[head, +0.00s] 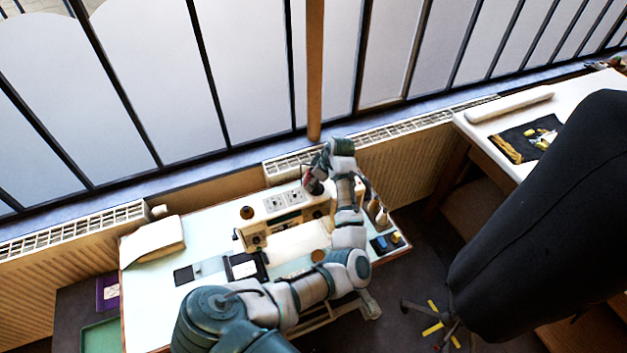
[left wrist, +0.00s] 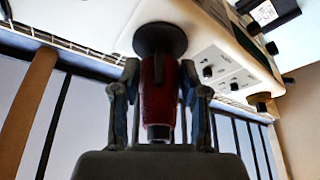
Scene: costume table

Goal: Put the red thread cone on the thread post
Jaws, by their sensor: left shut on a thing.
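The red thread cone (left wrist: 158,90) is between the two fingers of my left gripper (left wrist: 158,105) in the left wrist view, and the fingers are shut on it. A dark round disc (left wrist: 160,38) shows at the cone's wide end; I cannot tell whether it belongs to the cone or the machine. In the head view my left gripper (head: 314,180) is over the right part of the white sewing machine (head: 285,203), with a bit of red showing. I cannot make out the thread post in either view. My right gripper is not in view.
The sewing machine also fills the upper right of the left wrist view (left wrist: 222,62). Other cones (head: 378,212) and a dark tray (head: 385,244) stand at the table's right end.

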